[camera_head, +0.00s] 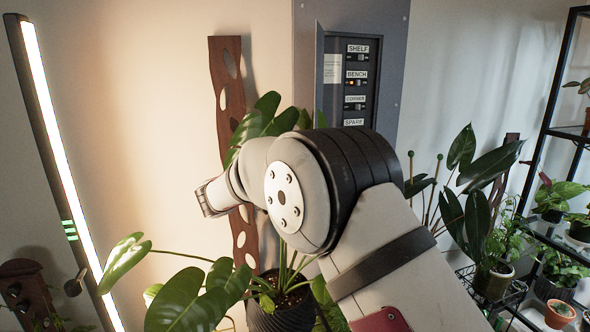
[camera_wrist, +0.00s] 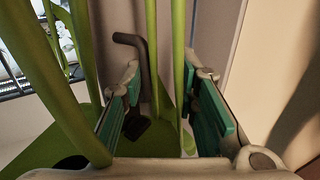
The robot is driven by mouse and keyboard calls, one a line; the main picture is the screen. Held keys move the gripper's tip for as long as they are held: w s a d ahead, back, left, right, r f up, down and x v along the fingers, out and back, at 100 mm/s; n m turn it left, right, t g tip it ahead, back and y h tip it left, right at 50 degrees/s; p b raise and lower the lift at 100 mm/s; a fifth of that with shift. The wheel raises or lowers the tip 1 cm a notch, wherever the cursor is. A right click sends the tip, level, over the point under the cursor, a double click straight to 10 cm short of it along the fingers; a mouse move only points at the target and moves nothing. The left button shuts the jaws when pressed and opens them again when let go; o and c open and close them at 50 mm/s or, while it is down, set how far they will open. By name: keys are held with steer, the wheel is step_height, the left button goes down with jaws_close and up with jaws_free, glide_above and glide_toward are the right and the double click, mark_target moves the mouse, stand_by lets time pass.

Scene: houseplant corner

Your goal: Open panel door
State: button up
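The grey wall panel (camera_head: 304,70) is at the top middle of the head view. Its door (camera_head: 320,72) stands out at the left side of the opening, seen nearly edge-on, so the door appears open. Inside, a dark switch board (camera_head: 357,82) shows labels SHELF, BENCH, CORNER and SPARE; my arm hides its lower part. My gripper (camera_wrist: 163,112) shows in the wrist view with its two teal-padded fingers apart. Green stems and a dark bent rod (camera_wrist: 142,80) appear between or beyond the fingers; I cannot tell what the rod belongs to, and nothing is visibly gripped.
A large potted plant (camera_head: 282,308) stands below my arm, its leaves reaching up around it. A wooden plank with holes (camera_head: 228,90) is on the wall. A lit tube lamp (camera_head: 62,150) leans at left. Several plants and a black shelf (camera_head: 548,105) fill the right.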

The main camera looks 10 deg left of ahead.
steer(key=v, duration=1.2)
steer(key=shift+s+a+f, duration=0.1)
steer(key=shift+s, duration=0.05)
